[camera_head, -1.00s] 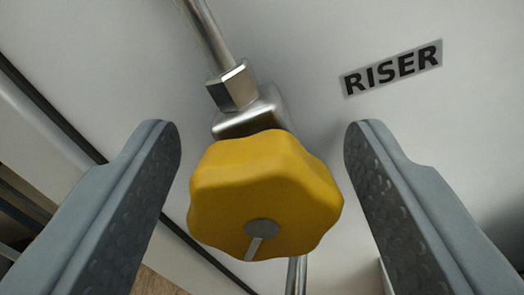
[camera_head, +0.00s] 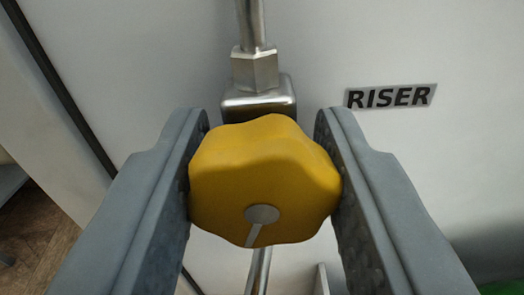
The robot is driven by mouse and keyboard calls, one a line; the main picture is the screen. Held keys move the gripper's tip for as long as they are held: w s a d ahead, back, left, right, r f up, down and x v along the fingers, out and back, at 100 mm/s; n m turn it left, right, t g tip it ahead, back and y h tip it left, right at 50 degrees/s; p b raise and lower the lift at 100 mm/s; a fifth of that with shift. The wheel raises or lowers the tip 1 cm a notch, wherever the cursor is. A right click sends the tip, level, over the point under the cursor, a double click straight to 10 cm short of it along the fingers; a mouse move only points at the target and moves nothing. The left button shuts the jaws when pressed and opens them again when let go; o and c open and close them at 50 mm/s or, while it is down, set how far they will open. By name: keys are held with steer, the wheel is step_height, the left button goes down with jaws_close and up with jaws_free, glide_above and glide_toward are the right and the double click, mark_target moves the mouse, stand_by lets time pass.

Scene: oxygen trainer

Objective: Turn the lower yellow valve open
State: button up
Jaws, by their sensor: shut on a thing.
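The yellow valve (camera_head: 264,172) is a lobed knob in the middle of the view. A grey disc with a pale pointer line (camera_head: 259,219) sits on its face, and the line points down and slightly left. The valve body (camera_head: 258,98) is metal, behind and above the knob, on a vertical pipe. My gripper (camera_head: 263,150) is shut on the knob, with one grey finger against its left side and one against its right. Only one yellow valve is in view, so I cannot tell from here that it is the lower one.
A "RISER" label (camera_head: 391,96) is on the pale panel (camera_head: 410,175) to the right. The metal pipe (camera_head: 251,22) runs up from the valve and continues below it. A dark seam (camera_head: 60,90) runs down the left. A green thing (camera_head: 502,287) shows at the bottom right corner.

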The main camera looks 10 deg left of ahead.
steer(key=shift+n, duration=1.9)
steer(key=o, duration=1)
steer(key=shift+s, duration=0.15)
steer(key=s, duration=1.7)
steer(key=shift+d, duration=0.3)
